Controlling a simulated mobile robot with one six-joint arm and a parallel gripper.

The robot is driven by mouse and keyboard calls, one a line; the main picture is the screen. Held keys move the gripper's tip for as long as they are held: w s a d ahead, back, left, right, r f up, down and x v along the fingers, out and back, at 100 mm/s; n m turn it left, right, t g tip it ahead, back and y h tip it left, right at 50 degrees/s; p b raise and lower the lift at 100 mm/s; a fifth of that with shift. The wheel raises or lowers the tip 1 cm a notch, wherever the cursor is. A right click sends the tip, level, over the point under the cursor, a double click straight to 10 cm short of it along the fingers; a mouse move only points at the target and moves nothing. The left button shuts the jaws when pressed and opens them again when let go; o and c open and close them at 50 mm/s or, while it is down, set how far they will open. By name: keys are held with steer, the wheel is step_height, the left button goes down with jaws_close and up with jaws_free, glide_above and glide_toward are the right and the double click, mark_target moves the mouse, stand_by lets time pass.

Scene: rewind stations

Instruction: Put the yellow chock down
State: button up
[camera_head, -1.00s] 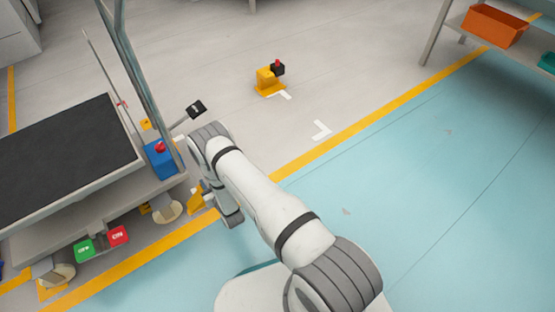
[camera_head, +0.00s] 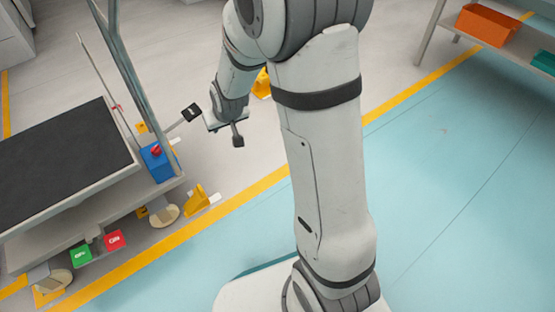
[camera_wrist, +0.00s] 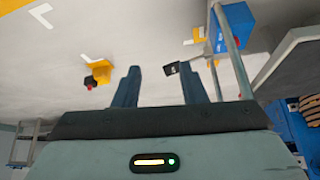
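The yellow chock (camera_head: 197,201) sits on the floor beside the cart's caster wheel (camera_head: 164,215), at the yellow floor line; I cannot tell if it touches the wheel. My gripper (camera_head: 228,128) is up and away from it, above the floor. In the wrist view my gripper (camera_wrist: 161,72) has its two fingers well apart with nothing held between them. A small yellow patch (camera_wrist: 190,42) lies beyond the fingers there; I cannot tell whether it is the chock.
The cart (camera_head: 125,197) has a dark top, a blue box with a red button (camera_head: 158,162) and a black-tipped lever (camera_head: 191,113). Another yellow block (camera_head: 262,84) is mostly hidden behind my arm; the wrist view shows it (camera_wrist: 101,68). A shelf with an orange bin (camera_head: 487,26) stands right. Blue floor is open.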

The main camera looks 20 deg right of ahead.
steer(key=s+d+r+g, duration=0.1)
steer(key=s+d+r, duration=0.1)
steer(key=s, duration=0.6)
steer(key=s+d+r+m+g, duration=0.1)
steer(key=s+r, duration=0.3)
steer(key=s, duration=0.4)
steer(key=s+d+r+g, duration=0.3)
steer(key=s+r, duration=0.1)
steer(key=s, duration=0.5)
steer(key=shift+d+h, duration=0.15)
steer(key=shift+h, duration=0.25)
step_height(320, 180, up, 39)
steer(key=t+p, duration=0.1)
steer(key=p, duration=3.4)
steer(key=shift+s+t+p, duration=0.25)
steer(key=shift+t+p, duration=0.05)
steer(key=shift+p, duration=0.1)
steer(key=shift+o, duration=0.4)
steer(key=shift+f, duration=0.1)
